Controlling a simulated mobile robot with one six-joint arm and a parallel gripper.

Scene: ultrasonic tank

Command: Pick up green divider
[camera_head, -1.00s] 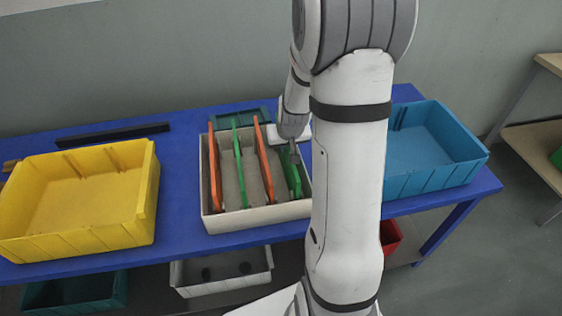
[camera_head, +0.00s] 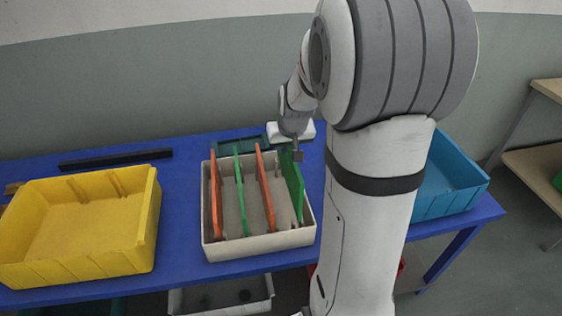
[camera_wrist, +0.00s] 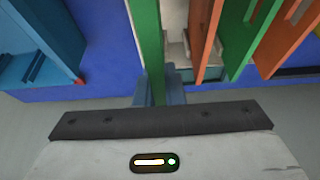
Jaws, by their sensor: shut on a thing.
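A flat green divider (camera_head: 294,186) is at the right side of the white tray (camera_head: 262,246), near its right wall. My gripper (camera_head: 297,154) is at its upper end and shut on it. In the wrist view the green divider (camera_wrist: 147,45) runs between the blue-grey fingers (camera_wrist: 158,90). Its lower edge is hidden, so I cannot tell whether it is clear of the tray floor. A second green divider (camera_head: 240,195) stands in the tray between two orange dividers.
The orange dividers (camera_head: 265,187) (camera_head: 215,195) stand upright in the tray. A yellow bin (camera_head: 140,255) is on the left of the blue table (camera_head: 185,215). A blue bin (camera_head: 445,205) is on the right, partly behind my arm. A black bar (camera_head: 115,160) lies at the back.

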